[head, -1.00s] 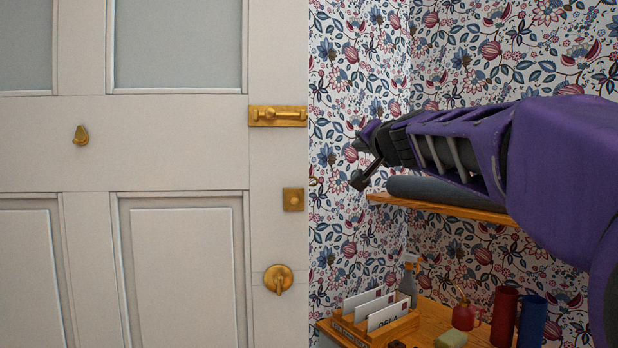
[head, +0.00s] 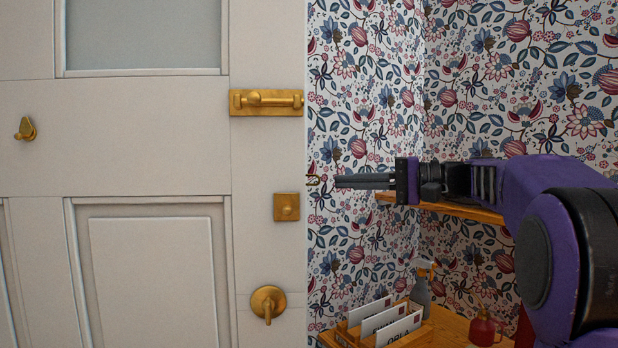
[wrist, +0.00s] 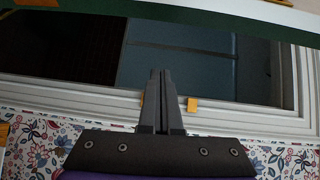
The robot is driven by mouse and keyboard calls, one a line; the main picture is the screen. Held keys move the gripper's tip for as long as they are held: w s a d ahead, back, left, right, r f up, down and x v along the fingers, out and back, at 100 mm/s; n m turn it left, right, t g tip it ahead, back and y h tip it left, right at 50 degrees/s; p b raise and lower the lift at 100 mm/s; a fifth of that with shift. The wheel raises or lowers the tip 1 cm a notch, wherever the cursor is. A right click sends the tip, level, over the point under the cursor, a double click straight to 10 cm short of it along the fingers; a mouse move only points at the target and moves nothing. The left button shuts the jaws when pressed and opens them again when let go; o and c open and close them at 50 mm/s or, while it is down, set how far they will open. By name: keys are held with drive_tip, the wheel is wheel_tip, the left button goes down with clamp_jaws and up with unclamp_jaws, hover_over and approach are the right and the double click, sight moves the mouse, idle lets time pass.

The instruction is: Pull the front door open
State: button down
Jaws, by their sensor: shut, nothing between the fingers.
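The off-white front door (head: 150,150) fills the left of the head view. On its right side are a brass bar fitting (head: 267,102), a square brass plate (head: 286,207) and a round brass turn (head: 268,304). My gripper (head: 337,182) is just right of the door's free edge, pointing left, shut and empty. The wrist view shows its closed fingers (wrist: 160,75) over a dark gap between white frame mouldings (wrist: 235,118) and a strip edged white and dark green at the top. The door looks ajar. I cannot tell whether the fingers touch it.
A wooden shelf (head: 455,208) sits below my forearm on the floral wallpaper (head: 370,60). Below it, a wooden letter rack (head: 415,335) with envelopes, a spray bottle (head: 421,290) and a red bottle (head: 484,328) stand on a wooden top. Small brass pieces (wrist: 192,104) are near my fingers.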

drive_tip(key=s+a+g+y, duration=0.1)
drive_tip(key=s+a, duration=0.1)
drive_tip(key=a, duration=0.5)
drive_tip(key=shift+s+a+r+n, duration=0.3)
drive_tip(key=shift+a+r, duration=0.05)
drive_tip(key=shift+s, duration=0.15)
idle(0.6)
